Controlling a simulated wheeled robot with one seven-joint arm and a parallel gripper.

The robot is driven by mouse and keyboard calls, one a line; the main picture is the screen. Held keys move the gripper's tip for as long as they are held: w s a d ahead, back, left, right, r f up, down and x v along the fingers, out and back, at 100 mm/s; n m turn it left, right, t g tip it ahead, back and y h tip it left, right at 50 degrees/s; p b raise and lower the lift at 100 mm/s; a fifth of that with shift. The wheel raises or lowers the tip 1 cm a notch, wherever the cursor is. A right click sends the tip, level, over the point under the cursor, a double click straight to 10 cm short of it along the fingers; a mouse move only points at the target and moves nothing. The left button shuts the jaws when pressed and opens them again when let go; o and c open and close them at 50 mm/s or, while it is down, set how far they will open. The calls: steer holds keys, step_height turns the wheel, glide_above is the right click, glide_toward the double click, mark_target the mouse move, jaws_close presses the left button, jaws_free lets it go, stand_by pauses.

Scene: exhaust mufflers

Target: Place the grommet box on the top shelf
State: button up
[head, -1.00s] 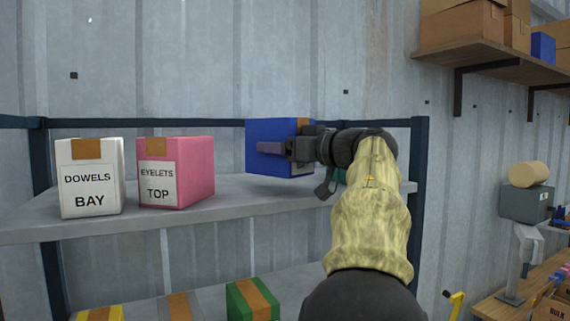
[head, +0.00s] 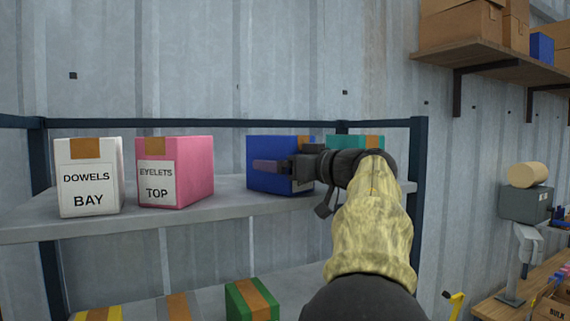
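A blue box (head: 266,178) with an orange tape strip is at the top shelf (head: 140,225), right of the pink box. No readable label shows on it, so I cannot confirm it is the grommet box. My gripper (head: 278,167) is at the blue box, with one finger across its near face. The far finger is hidden, and the gripper appears shut on the box. The box's base looks level with the shelf surface and seems to rest on it or sit just above it.
A white "DOWELS BAY" box (head: 90,180) and a pink "EYELETS TOP" box (head: 176,172) stand left on the shelf. A teal box (head: 352,141) is behind my arm. A dark post (head: 418,165) bounds the right. Lower-shelf boxes include a green one (head: 238,302).

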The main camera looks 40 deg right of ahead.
steer(key=shift+r, duration=0.15)
steer(key=shift+s+d, duration=0.1)
steer(key=shift+s, duration=0.2)
steer(key=s+d+b, duration=0.1)
steer(key=s+b, duration=0.3)
steer(key=s, duration=0.7)
steer(key=shift+s+d, duration=0.15)
steer(key=shift+d, duration=0.2)
